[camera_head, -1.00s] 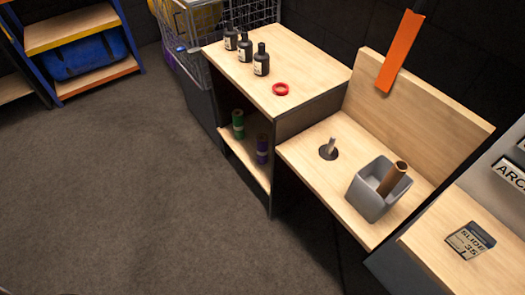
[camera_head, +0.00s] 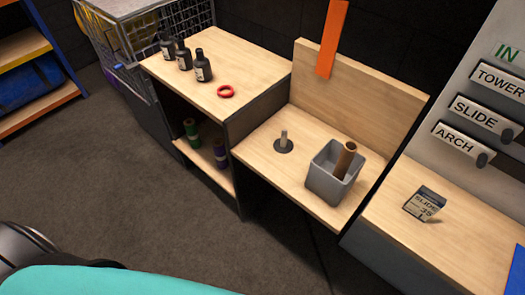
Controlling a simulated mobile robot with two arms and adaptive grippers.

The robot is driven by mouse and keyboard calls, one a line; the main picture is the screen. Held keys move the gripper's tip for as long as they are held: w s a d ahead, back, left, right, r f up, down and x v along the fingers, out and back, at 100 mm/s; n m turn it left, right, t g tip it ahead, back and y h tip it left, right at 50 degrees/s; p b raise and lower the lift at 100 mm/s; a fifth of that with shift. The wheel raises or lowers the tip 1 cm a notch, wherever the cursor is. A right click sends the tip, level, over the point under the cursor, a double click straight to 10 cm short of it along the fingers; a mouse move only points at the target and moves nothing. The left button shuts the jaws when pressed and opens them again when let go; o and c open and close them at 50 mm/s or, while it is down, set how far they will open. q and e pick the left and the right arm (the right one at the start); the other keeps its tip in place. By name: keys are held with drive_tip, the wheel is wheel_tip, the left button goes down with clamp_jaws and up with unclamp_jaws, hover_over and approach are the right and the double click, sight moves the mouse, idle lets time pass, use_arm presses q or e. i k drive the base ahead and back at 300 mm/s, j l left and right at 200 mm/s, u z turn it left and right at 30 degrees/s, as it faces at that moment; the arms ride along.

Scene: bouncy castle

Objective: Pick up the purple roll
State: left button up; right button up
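The purple roll (camera_head: 220,154) stands upright on the lower shelf (camera_head: 205,173) of the wooden cabinet. A green roll (camera_head: 191,132) stands to its left on the same shelf. The cabinet's top board hangs over both rolls, and the shelf space behind them is dark. Neither of my grippers shows in the head view.
Several black bottles (camera_head: 203,66) and a red ring (camera_head: 226,91) are on the cabinet top. To the right, a lower bench holds a peg (camera_head: 284,142) and a grey bin (camera_head: 318,182) with a brown tube (camera_head: 345,160). The carpet (camera_head: 110,190) before the shelf is clear.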

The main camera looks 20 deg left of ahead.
sight(221, 154)
drive_tip(key=j+z, duration=1.45)
drive_tip(key=k, duration=0.05)
